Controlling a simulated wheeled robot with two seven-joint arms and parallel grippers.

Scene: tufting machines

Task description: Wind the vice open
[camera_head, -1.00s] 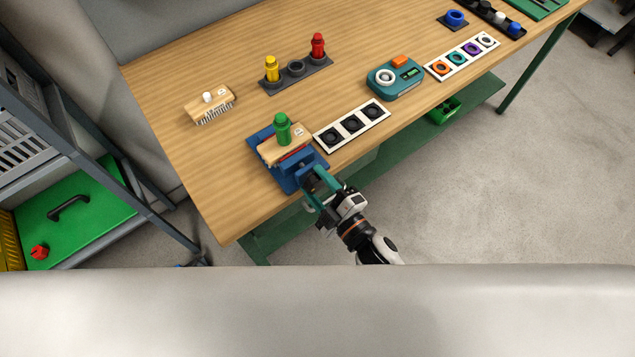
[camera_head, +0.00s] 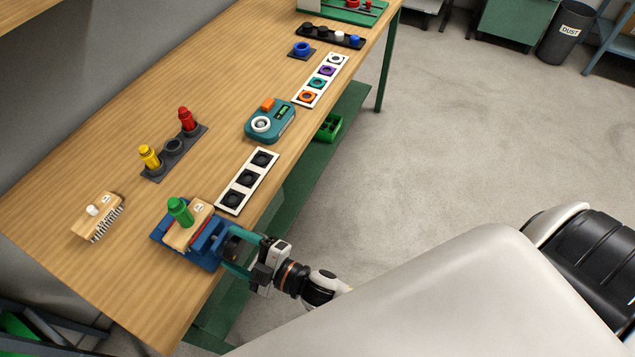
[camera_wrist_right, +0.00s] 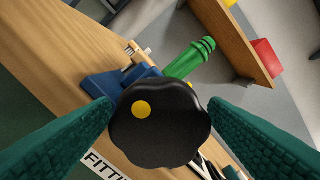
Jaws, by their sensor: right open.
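The blue vice (camera_head: 209,247) sits at the front edge of the wooden bench, with a wooden block (camera_head: 187,232) between its jaws and a green bottle-shaped piece (camera_head: 180,211) on top. Its black lobed knob (camera_wrist_right: 160,122) with a yellow dot fills the middle of the right wrist view. My right gripper (camera_head: 236,251) is at the vice's front, its teal fingers on either side of the knob. In the right wrist view the gripper (camera_wrist_right: 160,125) is open, with the fingers close to the knob's sides; I cannot tell whether they touch. My left gripper is not in view.
A white-framed strip with black sockets (camera_head: 246,180) lies beside the vice. A brush (camera_head: 97,217) is to its left. A dark rack (camera_head: 174,152) holds yellow and red pieces. A teal device (camera_head: 270,121) stands farther along. The bench front edge borders open floor.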

